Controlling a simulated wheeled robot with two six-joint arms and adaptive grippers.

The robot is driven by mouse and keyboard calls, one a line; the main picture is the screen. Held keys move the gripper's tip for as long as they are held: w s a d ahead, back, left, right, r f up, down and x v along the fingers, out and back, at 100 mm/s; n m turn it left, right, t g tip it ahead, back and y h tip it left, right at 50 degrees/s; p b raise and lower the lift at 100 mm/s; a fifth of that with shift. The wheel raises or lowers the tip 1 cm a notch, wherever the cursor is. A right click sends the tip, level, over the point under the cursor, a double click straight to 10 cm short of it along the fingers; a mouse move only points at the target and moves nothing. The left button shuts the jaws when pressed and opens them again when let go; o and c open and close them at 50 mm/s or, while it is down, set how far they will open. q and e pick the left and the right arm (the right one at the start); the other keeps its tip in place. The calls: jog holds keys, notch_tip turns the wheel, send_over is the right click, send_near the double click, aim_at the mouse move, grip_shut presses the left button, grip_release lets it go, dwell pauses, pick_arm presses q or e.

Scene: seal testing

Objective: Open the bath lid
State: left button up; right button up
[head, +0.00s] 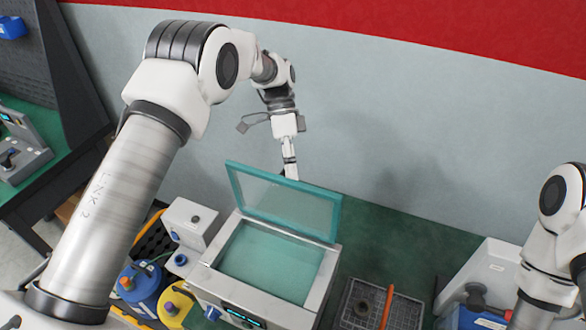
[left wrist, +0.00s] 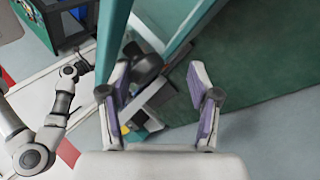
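The bath (head: 213,283) is a white box with a pale teal interior, standing on the green bench. Its lid (head: 334,217), a teal frame around a clear pane, stands raised and tilted at the bath's back edge, leaving the inside exposed. My left gripper (head: 291,172) is behind the lid's upper edge and points down. In the left wrist view my left gripper (left wrist: 160,98) has its purple-padded fingers apart, with nothing held. A teal bar of the lid (left wrist: 115,35) passes close to one finger; I cannot tell whether they touch. My right gripper is not clearly distinguishable.
A dark tray (head: 350,318) with an orange rod (head: 387,307) lies right of the bath. A white device (head: 192,222) and blue (head: 143,288) and yellow (head: 173,308) containers stand left. My right arm is at the right edge. The bench behind the tray is clear.

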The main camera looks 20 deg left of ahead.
pick_arm(q)
jog(key=shift+a, duration=0.1)
jog(key=shift+r, duration=0.1)
dwell(0.3)
jog(key=v, duration=1.2)
